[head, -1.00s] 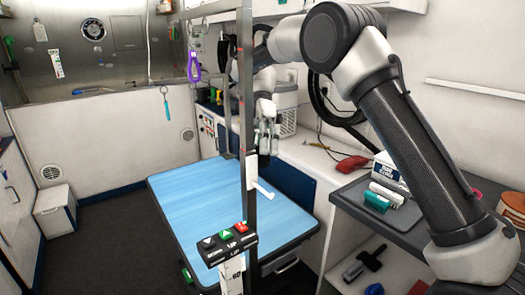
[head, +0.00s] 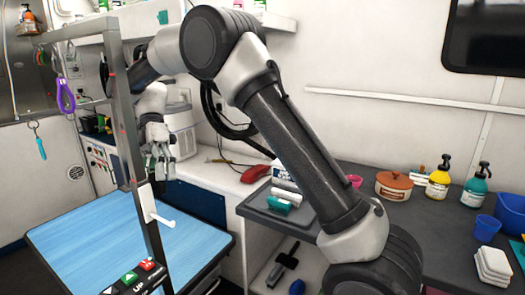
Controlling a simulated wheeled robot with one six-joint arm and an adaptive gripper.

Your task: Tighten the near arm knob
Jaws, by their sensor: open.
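A grey metal grooming-arm post (head: 125,130) rises from the near side of the blue grooming table (head: 85,240) in the head view. A white clamp-like block (head: 146,203) with a short white peg (head: 161,220) sits on the post just above table height. I cannot tell for sure whether this is the near arm knob; no other knob shows clearly. My gripper (head: 160,172) is open and empty, pointing down beyond the post and above the far part of the table. It is apart from the white block.
A control box (head: 135,279) with coloured buttons stands at the post's foot. To the right, a dark counter (head: 405,225) carries a brown pot (head: 394,186), pump bottles (head: 439,178) and a blue cup (head: 483,228). A red item (head: 255,174) lies on the white counter.

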